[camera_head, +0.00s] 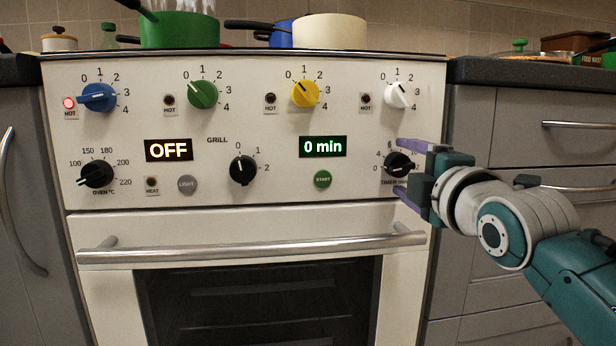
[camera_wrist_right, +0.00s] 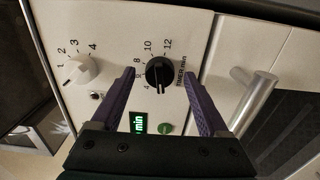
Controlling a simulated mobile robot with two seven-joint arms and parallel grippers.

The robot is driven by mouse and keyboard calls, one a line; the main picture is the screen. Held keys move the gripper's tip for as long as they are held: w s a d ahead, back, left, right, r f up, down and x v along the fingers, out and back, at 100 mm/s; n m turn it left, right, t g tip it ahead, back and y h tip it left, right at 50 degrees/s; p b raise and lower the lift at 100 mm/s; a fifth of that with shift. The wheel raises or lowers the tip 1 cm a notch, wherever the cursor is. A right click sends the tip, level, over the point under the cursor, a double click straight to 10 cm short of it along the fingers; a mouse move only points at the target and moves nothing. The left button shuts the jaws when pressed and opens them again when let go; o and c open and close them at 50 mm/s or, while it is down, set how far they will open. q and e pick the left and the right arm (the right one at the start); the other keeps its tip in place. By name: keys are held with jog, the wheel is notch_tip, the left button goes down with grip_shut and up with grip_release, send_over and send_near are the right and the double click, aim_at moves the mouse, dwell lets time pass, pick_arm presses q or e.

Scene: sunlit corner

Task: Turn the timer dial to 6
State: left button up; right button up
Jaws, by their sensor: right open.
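The timer dial (camera_head: 397,163) is a black knob on the oven's white front panel, at the right of the lower row. It also shows in the right wrist view (camera_wrist_right: 158,71), with numbers printed around it. The timer display (camera_head: 323,147) reads "0 min". My right gripper (camera_head: 403,168) is open in front of the dial, one purple finger above it and one below. In the right wrist view the fingertips (camera_wrist_right: 159,73) lie on either side of the dial, apart from it. The gripper partly hides the dial's right side and label. My left gripper is not in view.
Blue, green, yellow and white (camera_head: 398,94) hob knobs line the panel above. The green START button (camera_head: 323,179) is left of the dial. The oven door handle (camera_head: 250,247) sticks out below. Pots, including a green one (camera_head: 180,29), stand on the hob.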

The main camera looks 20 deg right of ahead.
jog(key=shift+w+d, duration=0.1)
jog(key=shift+w, duration=0.15)
grip_shut()
dwell(0.5)
